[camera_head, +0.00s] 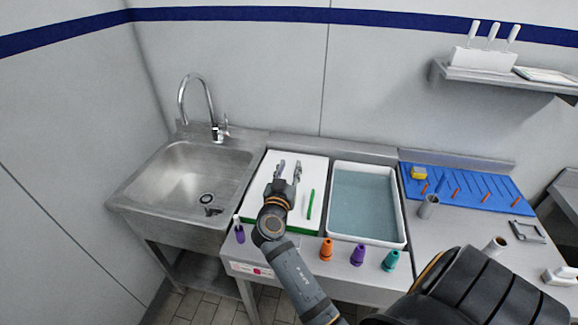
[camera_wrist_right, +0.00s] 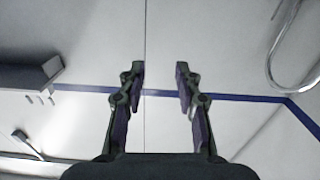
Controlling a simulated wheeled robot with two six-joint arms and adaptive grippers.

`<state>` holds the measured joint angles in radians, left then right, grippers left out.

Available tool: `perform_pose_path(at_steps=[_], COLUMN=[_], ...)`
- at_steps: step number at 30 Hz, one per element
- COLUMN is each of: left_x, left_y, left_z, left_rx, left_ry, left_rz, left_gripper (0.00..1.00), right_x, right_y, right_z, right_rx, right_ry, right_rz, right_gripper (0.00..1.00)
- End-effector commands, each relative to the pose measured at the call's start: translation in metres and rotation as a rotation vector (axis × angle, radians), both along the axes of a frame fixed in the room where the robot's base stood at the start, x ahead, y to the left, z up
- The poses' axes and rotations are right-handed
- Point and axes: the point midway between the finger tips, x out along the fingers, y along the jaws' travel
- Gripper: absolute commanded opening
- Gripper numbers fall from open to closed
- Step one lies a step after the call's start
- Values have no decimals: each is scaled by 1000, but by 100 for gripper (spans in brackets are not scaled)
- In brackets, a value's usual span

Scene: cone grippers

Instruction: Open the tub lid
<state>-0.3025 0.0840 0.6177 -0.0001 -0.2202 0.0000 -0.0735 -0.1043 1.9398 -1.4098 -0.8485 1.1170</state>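A white, flat-topped rectangular tub lid (camera_head: 262,192) with a green edge along its front lies on the counter beside the sink. A slim green bar (camera_head: 310,204) lies along its right part; I cannot tell whether it is a handle or a loose item. My right gripper (camera_head: 288,165) is over the lid, open, with its fingers towards the back wall. In the right wrist view its two fingers (camera_wrist_right: 160,76) are apart with nothing between them, and only wall and fittings show beyond. My arm hides part of the lid. My left gripper is not in view.
A sink (camera_head: 190,175) with a tall tap (camera_head: 205,105) is at left. An open white basin of water (camera_head: 365,205) stands right of the lid. A blue mat (camera_head: 460,190) is at right.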

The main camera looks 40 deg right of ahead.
Motion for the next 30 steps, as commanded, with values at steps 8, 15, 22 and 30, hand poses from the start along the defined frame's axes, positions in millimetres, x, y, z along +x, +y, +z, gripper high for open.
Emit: perform_pose_path(at_steps=[8,15,22,30], left_x=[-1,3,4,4], left_y=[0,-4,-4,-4], left_z=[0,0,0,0], left_rx=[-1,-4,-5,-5], left_ry=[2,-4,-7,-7], left_rz=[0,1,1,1], left_gripper=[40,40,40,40], right_x=[0,0,0,0], right_y=[0,0,0,0], right_z=[0,0,0,0], right_rx=[0,0,0,0], right_ry=[0,0,0,0], right_rz=[0,0,0,0], right_gripper=[0,0,5,34])
